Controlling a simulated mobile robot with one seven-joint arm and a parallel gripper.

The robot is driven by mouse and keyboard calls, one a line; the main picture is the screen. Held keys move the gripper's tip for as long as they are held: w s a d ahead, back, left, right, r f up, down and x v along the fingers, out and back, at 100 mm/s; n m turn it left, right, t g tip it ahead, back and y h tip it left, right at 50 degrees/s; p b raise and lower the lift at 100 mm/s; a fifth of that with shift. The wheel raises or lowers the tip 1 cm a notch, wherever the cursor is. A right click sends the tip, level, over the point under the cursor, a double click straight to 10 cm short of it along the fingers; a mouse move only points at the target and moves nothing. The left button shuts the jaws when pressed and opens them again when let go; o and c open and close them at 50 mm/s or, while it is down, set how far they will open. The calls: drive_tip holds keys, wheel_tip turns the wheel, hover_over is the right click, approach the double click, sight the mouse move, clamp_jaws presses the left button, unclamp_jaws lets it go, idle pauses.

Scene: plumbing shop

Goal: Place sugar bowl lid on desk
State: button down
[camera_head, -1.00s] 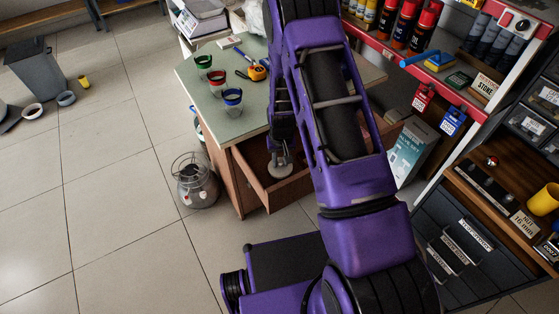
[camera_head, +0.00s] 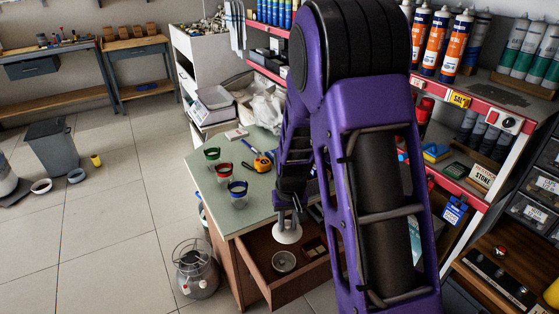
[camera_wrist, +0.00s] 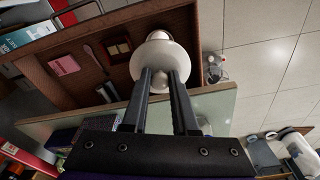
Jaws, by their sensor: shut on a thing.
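My gripper (camera_head: 287,208) is shut on the white sugar bowl lid (camera_head: 287,232), a round, pale disc held above the open drawer (camera_head: 255,268). In the wrist view the lid (camera_wrist: 165,53) sits between the fingertips (camera_wrist: 160,76). A round metal dish (camera_head: 284,263) lies in the drawer below the lid. The desk (camera_head: 210,205) has a pale green top, and its near edge is just behind and left of the gripper. My arm hides its right part.
Green, red and blue-rimmed cups (camera_head: 238,194) stand along the desk's left side. The drawer also holds a pink pad (camera_wrist: 63,65).

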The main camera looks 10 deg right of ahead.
drive_tip(key=w+d+r+b, duration=0.1)
drive_tip(key=w+r, duration=0.1)
drive_tip(key=w, duration=0.8)
drive_tip(key=w+r, duration=0.3)
drive_tip(key=w, duration=0.7)
wheel_tip(320, 180, down, 10)
drive_tip(key=shift+d+f+b, duration=0.15)
drive_tip(key=shift+f+b, duration=0.05)
drive_tip(key=shift+b, duration=0.4)
drive_tip(key=shift+f, duration=0.2)
drive_tip(key=c, duration=0.7)
unclamp_jaws()
drive_tip(key=shift+r, duration=0.15)
drive_tip(key=r, duration=0.4)
drive_tip(key=s+r, duration=0.1)
drive_tip(key=r, duration=0.3)
drive_tip(key=r+p, duration=0.1)
drive_tip(key=r, duration=0.3)
drive_tip(key=shift+s, duration=0.25)
